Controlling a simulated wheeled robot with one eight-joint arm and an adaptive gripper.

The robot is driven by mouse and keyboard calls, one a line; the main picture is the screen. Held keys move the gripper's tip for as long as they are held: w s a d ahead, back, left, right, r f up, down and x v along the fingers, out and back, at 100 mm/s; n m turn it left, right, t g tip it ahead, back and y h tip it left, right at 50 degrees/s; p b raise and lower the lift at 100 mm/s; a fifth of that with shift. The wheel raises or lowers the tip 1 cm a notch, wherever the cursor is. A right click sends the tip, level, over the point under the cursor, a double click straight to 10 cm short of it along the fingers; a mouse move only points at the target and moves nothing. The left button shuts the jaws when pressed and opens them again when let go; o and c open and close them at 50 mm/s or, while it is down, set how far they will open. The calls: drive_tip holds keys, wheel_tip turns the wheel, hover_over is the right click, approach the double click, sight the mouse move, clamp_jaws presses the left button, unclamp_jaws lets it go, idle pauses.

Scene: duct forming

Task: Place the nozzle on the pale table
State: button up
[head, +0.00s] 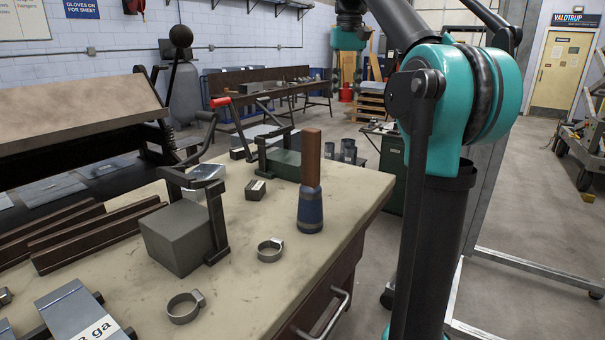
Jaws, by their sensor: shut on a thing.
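My gripper (348,72) hangs at the top centre, beyond the far edge of the near table, at the end of my teal and black arm. It is small in the picture. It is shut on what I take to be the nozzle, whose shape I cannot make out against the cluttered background. The pale table (345,192) has a beige top and fills the lower left and middle. My gripper is apart from its top.
A wooden-handled tool with a blue lower end (310,190) stands upright on the table. The table's right front is bare.

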sight(341, 169)
wheel_tip(341, 169, down, 20)
drive_tip(key=shift+r, duration=0.2)
idle(0.4)
drive_tip(key=o, duration=0.9)
drive_tip(key=shift+f, duration=0.1)
drive_tip(key=shift+o, duration=0.2)
wheel_tip(341, 169, up, 12)
